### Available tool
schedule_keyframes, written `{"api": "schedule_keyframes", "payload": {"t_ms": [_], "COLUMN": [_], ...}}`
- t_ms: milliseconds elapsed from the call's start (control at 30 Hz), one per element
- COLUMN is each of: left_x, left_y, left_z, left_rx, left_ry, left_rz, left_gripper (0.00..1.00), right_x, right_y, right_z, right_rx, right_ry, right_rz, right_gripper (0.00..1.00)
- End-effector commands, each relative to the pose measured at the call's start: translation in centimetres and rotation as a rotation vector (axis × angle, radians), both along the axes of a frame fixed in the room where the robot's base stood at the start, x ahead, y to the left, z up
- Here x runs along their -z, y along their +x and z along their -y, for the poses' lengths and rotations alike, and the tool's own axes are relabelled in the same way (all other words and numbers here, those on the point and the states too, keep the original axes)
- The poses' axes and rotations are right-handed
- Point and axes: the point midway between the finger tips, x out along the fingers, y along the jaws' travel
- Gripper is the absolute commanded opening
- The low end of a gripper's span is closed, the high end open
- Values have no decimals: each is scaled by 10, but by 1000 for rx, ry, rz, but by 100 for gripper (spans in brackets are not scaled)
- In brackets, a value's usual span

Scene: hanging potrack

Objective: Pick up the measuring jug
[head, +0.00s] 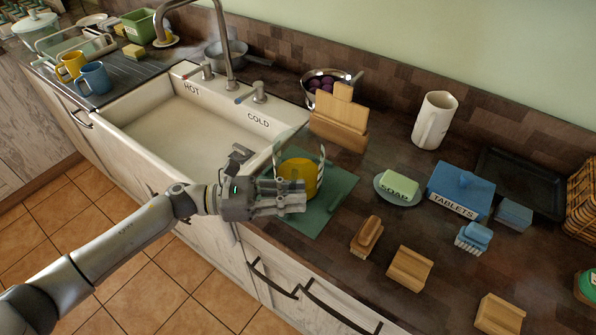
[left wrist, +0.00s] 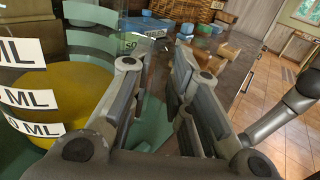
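The measuring jug (head: 297,172) is clear, with yellow contents low inside, and stands upright on a green board (head: 340,188) at the counter's front, right of the sink. My left gripper (head: 296,197) is in front of the jug and hides part of its lower side. In the left wrist view the jug (left wrist: 55,88), with white ML labels, fills the left side, beside one finger and not between the fingers. The fingers (left wrist: 158,75) are apart, with no held object visible between them. I cannot tell whether the finger touches the jug. My right gripper is not in view.
A soap dish (head: 383,192), blue tablets box (head: 460,190), brush (head: 367,237) and wooden block (head: 409,268) stand right of the jug. A wooden rack (head: 341,120) and a white pitcher (head: 434,120) are behind. The sink (head: 185,135) is left.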

Motion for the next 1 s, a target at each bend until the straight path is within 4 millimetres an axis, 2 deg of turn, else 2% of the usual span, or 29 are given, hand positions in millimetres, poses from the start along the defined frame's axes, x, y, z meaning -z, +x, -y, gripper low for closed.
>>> {"api": "schedule_keyframes", "payload": {"t_ms": [33, 100, 733, 867, 1000], "left_x": [0, 0, -4, -10, -24], "left_y": [0, 0, 0, 0, 0], "left_z": [0, 0, 0, 0, 0], "left_rx": [0, 0, 1, 2, 2], "left_ry": [0, 0, -4, -4, -4], "left_rz": [0, 0, 6, 8, 11], "left_gripper": [8, 0, 0, 0, 0], "right_x": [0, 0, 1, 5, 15], "right_y": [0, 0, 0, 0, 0], "right_z": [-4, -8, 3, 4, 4], "right_rx": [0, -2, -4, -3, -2], "right_ry": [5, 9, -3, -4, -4], "right_rz": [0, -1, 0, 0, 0], "right_gripper": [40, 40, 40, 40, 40]}}
